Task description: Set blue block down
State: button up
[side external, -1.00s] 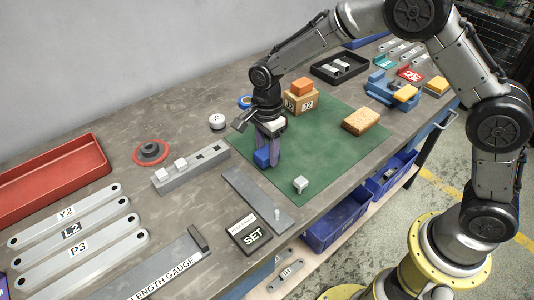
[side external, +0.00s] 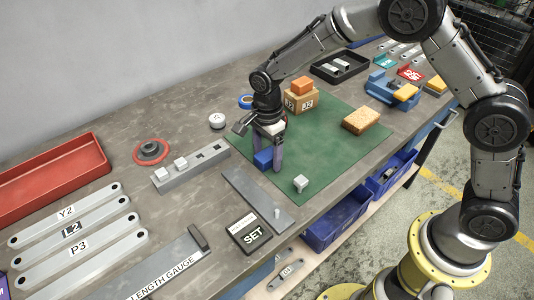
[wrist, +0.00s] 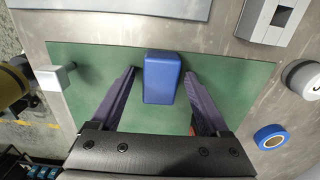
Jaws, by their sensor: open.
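In the wrist view the blue block (wrist: 162,78) sits upright between the far ends of my gripper's fingers, with a gap on each side. My gripper (side external: 271,164) is open over the mat, its purple fingers pointing down beside the block. In the wrist view the gripper (wrist: 160,75) shows both fingers spread and touching nothing.
A small white block (side external: 300,184) stands on the mat near its front edge. A cardboard box (side external: 302,100) with an orange block (side external: 302,85) on top and a tan sponge-like block (side external: 361,121) are farther back. A grey slotted bar (side external: 190,167) lies left of the mat.

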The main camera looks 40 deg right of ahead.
aim_at(267, 154)
notch_tip(267, 154, up, 12)
jog(key=shift+r, duration=0.15)
dwell(0.3)
jog(key=s+d+r+n+t, duration=0.2)
jog(key=s+d+r+n, duration=0.3)
jog(key=s+r, duration=0.2)
jog(key=s+d+n+t, duration=0.1)
jog(key=s+d+n, duration=0.3)
jog(key=s, duration=0.6)
jog(key=s+d+r+n+t, duration=0.1)
jog(key=s+d+n, duration=0.3)
jog(key=s+n, duration=0.5)
jog(key=shift+s+t, duration=0.8)
